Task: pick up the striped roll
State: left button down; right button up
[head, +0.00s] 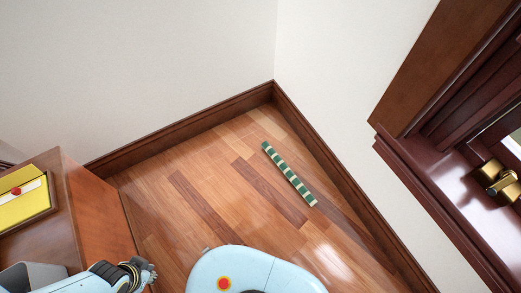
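The striped roll (281,163), banded green and cream, lies on the wooden floor (225,205) near the room's corner. It runs slantwise, close to the right wall's baseboard and apart from it. My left gripper (146,273) shows dark at the lower left, beside the wooden cabinet and well away from the roll. Its fingers are small and bunched in view, so I cannot tell whether it is open or shut. My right gripper is out of view.
A wooden cabinet (95,205) stands at the left, with a yellow folder (22,207) and a grey container (32,277) on top. Dark baseboards (190,126) edge two white walls. A dark window frame with a brass latch (497,180) is at the right. The floor around the roll is clear.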

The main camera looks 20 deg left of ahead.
aim_at(308, 197)
jog(key=u, duration=0.2)
jog(key=i+j+z, duration=0.1)
jog(key=i+j, duration=0.15)
jog(key=i+j+z, duration=0.15)
jog(key=j, duration=0.35)
jog(key=i+j+z, duration=0.1)
jog(key=i+j, duration=0.2)
jog(key=j, duration=0.1)
